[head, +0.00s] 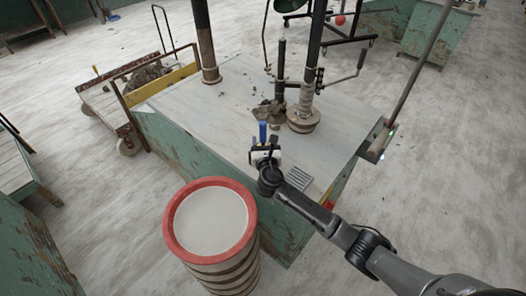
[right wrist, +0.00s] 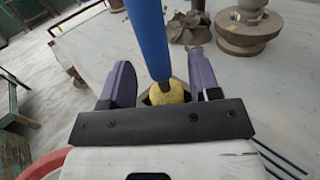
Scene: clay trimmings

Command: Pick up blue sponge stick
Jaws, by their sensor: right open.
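The blue sponge stick (head: 263,131) shows as a short blue handle just beyond my right gripper (head: 264,152), over the near part of the grey tabletop. The neck and sponge lie between the two purple fingers of my right gripper (right wrist: 160,75). The fingers are apart, with a gap visible on each side of the stick. The sponge's lower part is hidden behind the gripper's dark front bar. My left gripper is not in view.
The green-sided table (head: 215,100) carries a turned clay piece (head: 303,119) on a post, clay scraps (head: 269,108) and a slotted grate (head: 299,178). A red-rimmed barrel (head: 176,243) stands at the front. A cart (head: 105,100) is at the left.

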